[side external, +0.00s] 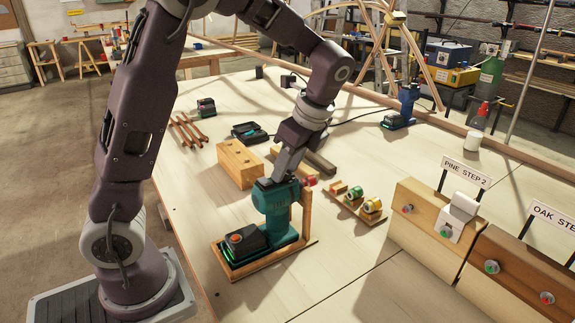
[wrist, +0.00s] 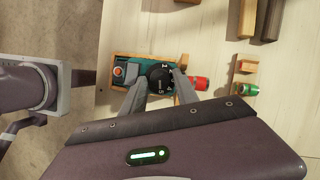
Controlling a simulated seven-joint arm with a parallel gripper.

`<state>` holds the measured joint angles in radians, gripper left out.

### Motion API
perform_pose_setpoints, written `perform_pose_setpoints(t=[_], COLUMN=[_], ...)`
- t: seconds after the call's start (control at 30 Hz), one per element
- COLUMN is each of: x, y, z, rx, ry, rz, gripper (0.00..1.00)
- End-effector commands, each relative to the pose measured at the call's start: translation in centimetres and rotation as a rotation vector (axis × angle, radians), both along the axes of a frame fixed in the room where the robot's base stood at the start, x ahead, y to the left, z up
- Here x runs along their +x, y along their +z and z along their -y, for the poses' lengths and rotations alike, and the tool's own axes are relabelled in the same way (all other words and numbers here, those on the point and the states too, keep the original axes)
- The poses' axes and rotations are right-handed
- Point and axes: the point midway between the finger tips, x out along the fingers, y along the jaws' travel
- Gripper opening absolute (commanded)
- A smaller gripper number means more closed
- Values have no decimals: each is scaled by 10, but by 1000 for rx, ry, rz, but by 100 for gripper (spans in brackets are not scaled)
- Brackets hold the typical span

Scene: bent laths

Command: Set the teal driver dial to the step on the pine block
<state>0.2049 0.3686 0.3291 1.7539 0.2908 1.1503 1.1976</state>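The teal driver (side external: 277,208) stands upright in a wooden cradle (side external: 222,262) near my base. Its black dial (wrist: 160,78) with white marks is on top; I cannot read which mark is set. My gripper (side external: 270,182) is over the driver's top, its two fingers on either side of the dial in the wrist view (wrist: 161,80). I cannot tell whether they touch it. In the side view the gripper hides the dial. The pine block (side external: 418,213) stands at the right, with a sign (side external: 467,173) reading "PINE STEP 2".
An oak block (side external: 510,275) with its own partly cut-off sign stands at front right. A small rack with green and yellow rolls (side external: 355,203) is right of the driver. A wooden block (side external: 239,164) and brown rods (side external: 185,130) lie behind. A blue driver (side external: 403,108) stands farther back.

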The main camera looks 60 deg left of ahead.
Motion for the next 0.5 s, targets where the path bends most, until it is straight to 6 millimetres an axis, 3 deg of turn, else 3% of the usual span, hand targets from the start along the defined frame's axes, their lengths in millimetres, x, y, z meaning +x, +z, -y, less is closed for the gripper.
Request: perform_pose_setpoints(t=[0.13,0.3,0.33,0.5], x=[0,0,0,0], y=[0,0,0,1], z=[0,0,0,0], rx=[0,-1,0,0], ry=[1,1,1,4], rz=[0,1,2,2], gripper=[36,3,0,0])
